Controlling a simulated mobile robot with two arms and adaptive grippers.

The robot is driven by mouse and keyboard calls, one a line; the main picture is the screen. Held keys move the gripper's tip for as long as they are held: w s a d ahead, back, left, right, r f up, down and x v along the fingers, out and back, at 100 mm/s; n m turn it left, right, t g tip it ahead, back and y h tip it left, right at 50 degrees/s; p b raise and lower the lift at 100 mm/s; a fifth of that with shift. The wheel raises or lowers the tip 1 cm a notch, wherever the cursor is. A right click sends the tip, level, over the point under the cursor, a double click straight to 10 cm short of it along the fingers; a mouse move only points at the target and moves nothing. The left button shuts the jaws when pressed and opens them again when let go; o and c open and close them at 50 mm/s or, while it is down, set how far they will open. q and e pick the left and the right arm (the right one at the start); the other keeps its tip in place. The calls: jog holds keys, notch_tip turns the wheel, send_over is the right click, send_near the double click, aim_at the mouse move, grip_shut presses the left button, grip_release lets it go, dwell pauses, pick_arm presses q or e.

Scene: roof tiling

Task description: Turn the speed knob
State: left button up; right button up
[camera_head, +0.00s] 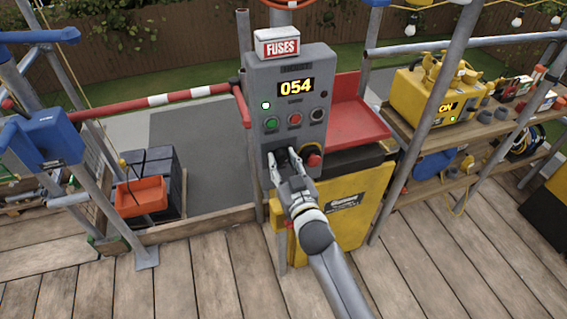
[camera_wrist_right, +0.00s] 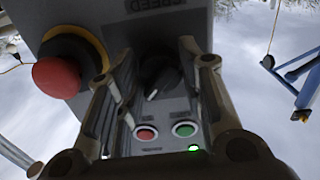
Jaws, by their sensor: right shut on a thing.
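The grey control box (camera_head: 290,135) stands upright in the head view, with a lit display reading 054. The dark speed knob (camera_wrist_right: 160,76) sits below the SPEED label in the right wrist view, between my right gripper's two fingers. My right gripper (camera_head: 287,158) reaches up to the lower part of the box and is shut on the knob. The fingers partly hide the knob in the head view. My left gripper is not in view.
A red emergency button (camera_head: 312,156) is just right of my right gripper. Green and red buttons (camera_head: 295,119) sit above it. A yellow cabinet (camera_head: 350,205) and red tray (camera_head: 355,120) are close by on the right.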

jog(key=shift+n+b, duration=0.3)
jog(key=shift+n, duration=4)
jog(key=o, duration=1)
jog(key=v, duration=1.2)
